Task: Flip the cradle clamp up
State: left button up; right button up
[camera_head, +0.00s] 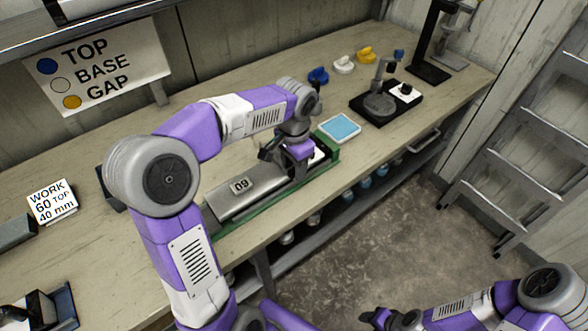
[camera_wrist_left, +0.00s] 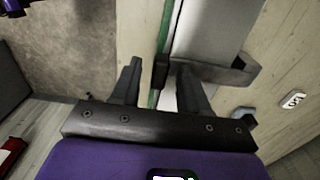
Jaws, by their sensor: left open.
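The grey core liner (camera_head: 245,188) with a number label lies in a long green-edged cradle (camera_head: 330,160) on the bench. In the left wrist view, a grey clamp bar (camera_wrist_left: 222,72) crosses the liner, low against it, with a dark block (camera_wrist_left: 161,72) at its end by the green edge. My left gripper (camera_head: 284,154) is over the cradle's far end in the head view. In the wrist view its open fingers (camera_wrist_left: 158,70) stand either side of the dark block; contact cannot be told. My right gripper (camera_head: 378,318) is low at the bottom, away from the bench, its jaws unclear.
A blue-topped tray (camera_head: 339,127) lies just beyond the cradle. A black stand (camera_head: 382,104) and blue, white and yellow pieces (camera_head: 343,65) are farther back. A work card (camera_head: 52,202) stands at left. A ladder (camera_head: 530,140) leans at right, with open floor before it.

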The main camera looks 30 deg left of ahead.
pick_arm(q)
jog(key=shift+f, duration=0.3)
grip_shut()
jog(key=shift+r, duration=0.1)
